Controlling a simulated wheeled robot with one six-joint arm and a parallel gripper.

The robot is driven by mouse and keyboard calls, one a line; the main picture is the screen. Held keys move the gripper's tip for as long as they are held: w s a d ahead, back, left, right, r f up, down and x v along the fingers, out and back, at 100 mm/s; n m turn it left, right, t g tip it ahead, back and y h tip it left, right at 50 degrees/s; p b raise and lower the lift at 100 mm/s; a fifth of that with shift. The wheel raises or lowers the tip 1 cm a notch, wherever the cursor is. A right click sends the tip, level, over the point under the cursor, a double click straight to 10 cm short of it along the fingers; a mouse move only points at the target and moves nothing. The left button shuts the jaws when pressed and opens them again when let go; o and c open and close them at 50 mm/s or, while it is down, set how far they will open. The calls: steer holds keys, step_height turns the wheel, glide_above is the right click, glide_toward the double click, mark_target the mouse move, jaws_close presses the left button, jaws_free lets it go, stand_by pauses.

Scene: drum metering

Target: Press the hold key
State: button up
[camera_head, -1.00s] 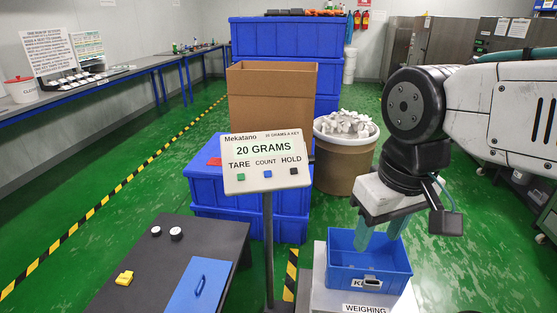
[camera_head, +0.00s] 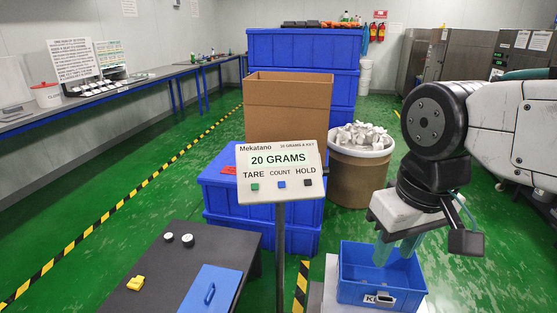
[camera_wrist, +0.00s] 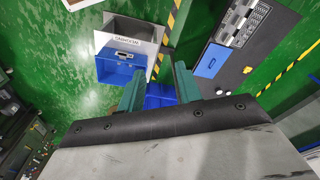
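The hold key (camera_head: 308,182) is the dark square button under the word HOLD on the white indicator panel (camera_head: 264,197). The panel stands on a post and its display reads 20 GRAMS. A green key under TARE (camera_head: 254,187) and a blue key under COUNT (camera_head: 282,184) sit to its left. My gripper (camera_head: 395,255) is to the right of and below the panel, pointing down over the blue bin (camera_head: 362,293), away from the key. Its two teal fingers are apart with nothing seen between them; they also show in the wrist view (camera_wrist: 158,92).
A dark table (camera_head: 150,258) with a blue lid, a yellow block and two small round items is at lower left. A brown drum (camera_head: 352,185) of pale pieces stands behind the bin. A cardboard box (camera_head: 288,105) and blue crates (camera_head: 262,45) are behind the panel.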

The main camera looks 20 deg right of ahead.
jaws_close()
stand_by(1.5)
